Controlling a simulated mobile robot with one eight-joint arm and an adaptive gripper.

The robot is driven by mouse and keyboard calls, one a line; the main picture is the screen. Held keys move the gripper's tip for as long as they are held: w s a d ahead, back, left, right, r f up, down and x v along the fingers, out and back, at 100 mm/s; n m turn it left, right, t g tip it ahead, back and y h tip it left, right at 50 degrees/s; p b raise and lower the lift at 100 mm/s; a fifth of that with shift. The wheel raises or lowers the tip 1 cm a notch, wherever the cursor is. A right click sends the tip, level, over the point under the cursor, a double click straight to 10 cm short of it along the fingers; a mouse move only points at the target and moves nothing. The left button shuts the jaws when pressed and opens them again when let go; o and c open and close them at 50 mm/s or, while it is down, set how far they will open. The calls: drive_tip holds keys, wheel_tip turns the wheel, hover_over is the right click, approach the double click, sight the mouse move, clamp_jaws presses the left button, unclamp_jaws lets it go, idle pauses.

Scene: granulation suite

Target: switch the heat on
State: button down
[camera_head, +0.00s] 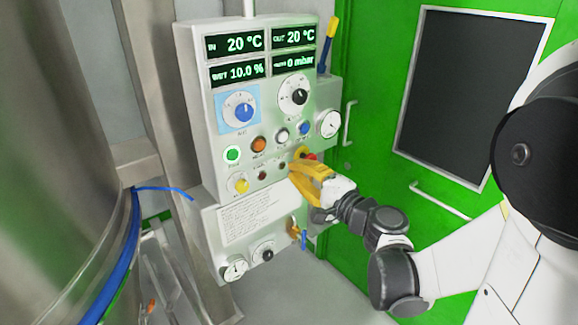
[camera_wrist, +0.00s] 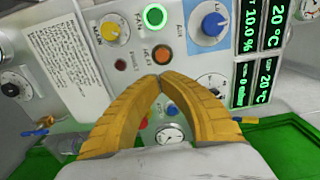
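The control panel (camera_head: 205,120) stands upright with its face toward me. The orange heat button (camera_head: 259,144) is in the middle of the panel's button row. It also shows in the wrist view (camera_wrist: 162,54), just beyond my fingertips. My gripper (camera_head: 291,167) has yellow fingers and is at the panel's lower right, below and right of the heat button. In the wrist view, the fingertips (camera_wrist: 160,83) come together with nothing between them. I cannot tell whether they touch the panel.
The green fan button (camera_head: 232,155) glows left of the heat button. A yellow knob (camera_head: 240,184), blue dial (camera_head: 239,110) and black dial (camera_head: 294,96) are close by. A red button (camera_head: 310,156) is partly behind my gripper. A steel vessel (camera_head: 60,150) fills the left; a green door (camera_head: 400,190) stands right.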

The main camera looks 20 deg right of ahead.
sight(263, 147)
drive_tip(key=b+x, duration=0.2)
drive_tip(key=x, duration=0.9)
drive_tip(key=shift+a+f, duration=0.1)
drive_tip(key=shift+f, duration=0.05)
drive_tip(key=shift+w+a, duration=0.1)
drive_tip(key=shift+w, duration=0.3)
drive_tip(key=shift+r+b+x, duration=0.2)
drive_tip(key=shift+b+x, duration=0.1)
drive_tip(key=shift+x, duration=0.55)
